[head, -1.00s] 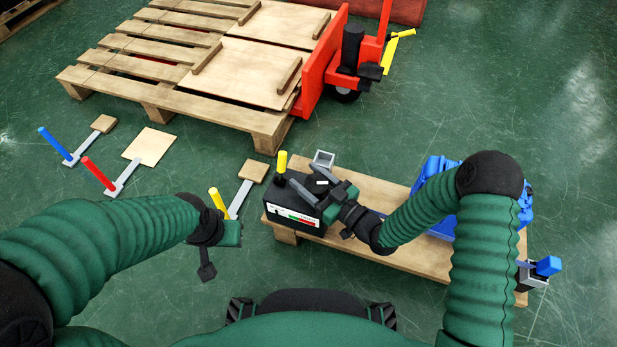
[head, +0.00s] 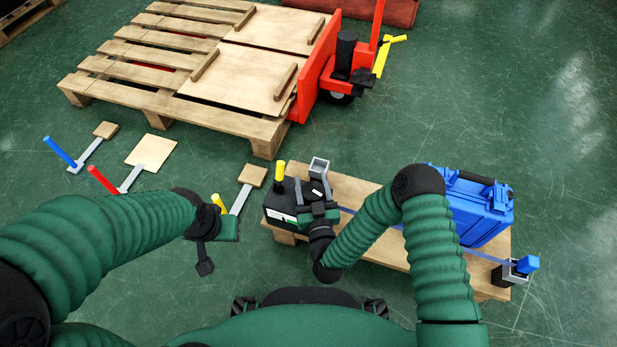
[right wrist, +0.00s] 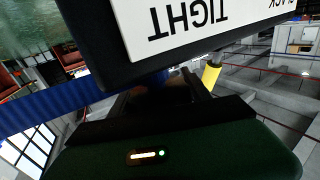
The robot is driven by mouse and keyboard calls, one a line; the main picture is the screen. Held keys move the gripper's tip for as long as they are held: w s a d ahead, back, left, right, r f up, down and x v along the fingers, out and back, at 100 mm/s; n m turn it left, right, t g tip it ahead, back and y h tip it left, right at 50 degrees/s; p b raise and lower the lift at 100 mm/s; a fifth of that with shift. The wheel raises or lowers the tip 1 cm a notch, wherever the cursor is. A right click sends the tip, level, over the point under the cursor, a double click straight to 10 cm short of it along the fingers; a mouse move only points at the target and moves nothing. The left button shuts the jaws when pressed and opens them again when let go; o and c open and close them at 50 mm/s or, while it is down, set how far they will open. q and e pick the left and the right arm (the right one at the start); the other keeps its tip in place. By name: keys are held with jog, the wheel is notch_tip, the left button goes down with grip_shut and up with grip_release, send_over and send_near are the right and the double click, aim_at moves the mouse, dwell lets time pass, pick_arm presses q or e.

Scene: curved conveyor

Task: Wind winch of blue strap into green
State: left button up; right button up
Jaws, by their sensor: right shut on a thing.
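The winch is a black box (head: 290,203) on the near pallet, with a dark knob (head: 316,188) on top. My right gripper (head: 314,187) has its grey fingers around this knob and appears shut on it. The blue strap (head: 347,210) runs from the winch side past the blue case to a blue-topped anchor (head: 528,264) at the right. It also shows in the right wrist view (right wrist: 50,105). The gauge face is mostly hidden by my gripper; the wrist view shows its white label (right wrist: 195,22) reading TIGHT. My left gripper (head: 215,225) is at the left, its jaws unclear.
A yellow-topped lever (head: 280,175) and a grey square bracket (head: 319,167) stand by the winch. The blue case (head: 478,205) lies on the pallet (head: 390,262). Several coloured levers stand on the floor at left. A red pallet jack (head: 318,75) is behind. The floor at right is clear.

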jog(key=h, duration=0.1)
jog(key=m+h+p, duration=0.2)
jog(key=shift+d+r+h, duration=0.15)
jog(key=shift+d+h, duration=0.1)
jog(key=shift+h, duration=0.05)
jog(key=shift+d+m+h+p, duration=0.25)
jog(key=shift+m+h+p, duration=0.4)
jog(key=shift+m+h, duration=0.7)
jog(key=shift+h, duration=0.35)
jog(key=o, duration=1.4)
jog(key=shift+c, duration=0.2)
